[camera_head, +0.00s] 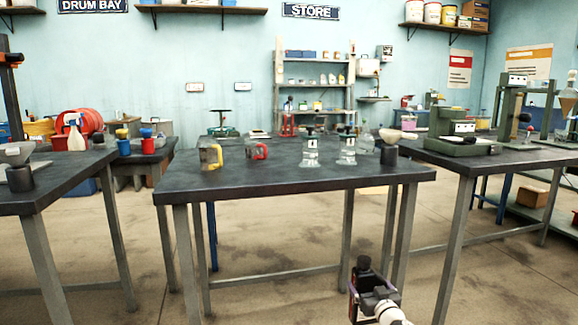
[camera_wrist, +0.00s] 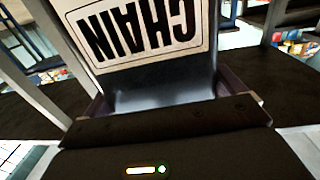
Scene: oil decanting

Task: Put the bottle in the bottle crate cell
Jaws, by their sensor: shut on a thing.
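My gripper (camera_head: 363,285) is low in the head view, in front of the middle table. It is shut on a bottle whose dark cap (camera_head: 364,263) shows above the fingers. In the wrist view the bottle (camera_wrist: 160,88) fills the space between the fingers; its white label reads CHAIN, upside down in the picture. The fingers hide part of the bottle, and its base is out of view. I cannot make out a bottle crate or its cells in either view.
Another table (camera_head: 480,158) stands right, one (camera_head: 60,187) left.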

